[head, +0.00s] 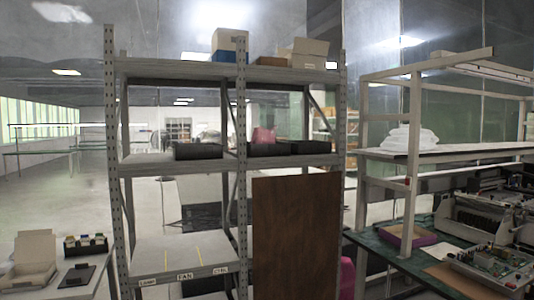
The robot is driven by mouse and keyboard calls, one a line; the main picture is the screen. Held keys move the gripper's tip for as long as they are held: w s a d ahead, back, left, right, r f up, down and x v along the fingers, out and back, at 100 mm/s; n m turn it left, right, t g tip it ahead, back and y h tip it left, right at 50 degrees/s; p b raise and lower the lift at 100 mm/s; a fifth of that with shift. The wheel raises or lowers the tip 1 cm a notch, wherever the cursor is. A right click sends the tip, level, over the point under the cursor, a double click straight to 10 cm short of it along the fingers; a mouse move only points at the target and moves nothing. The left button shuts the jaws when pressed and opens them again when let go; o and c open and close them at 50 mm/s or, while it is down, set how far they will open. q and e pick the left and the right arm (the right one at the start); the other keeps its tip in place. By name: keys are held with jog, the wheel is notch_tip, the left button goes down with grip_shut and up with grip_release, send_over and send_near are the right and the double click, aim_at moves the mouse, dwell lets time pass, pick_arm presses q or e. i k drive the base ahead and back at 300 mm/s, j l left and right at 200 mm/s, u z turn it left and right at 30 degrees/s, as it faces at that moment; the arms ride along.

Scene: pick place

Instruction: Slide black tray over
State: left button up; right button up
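Several black trays stand on the middle shelf of a grey metal rack. One black tray (198,151) is in the left bay. Another black tray (268,149) is right of the middle post, with a further dark tray (308,147) beside it near the right post. A pink object (263,135) shows behind the trays in the right bay. I cannot tell which tray the task names. Neither of my grippers is in view.
The rack shelf (145,161) has free room at its left end. A brown board (296,235) leans against the rack's lower right. A table at lower left holds an open carton (34,258) and a black bin (85,245). A cluttered green workbench (372,246) stands at right.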

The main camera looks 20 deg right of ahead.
aim_at(279, 149)
jog(key=i+l+z, duration=0.1)
jog(key=i, duration=1.35)
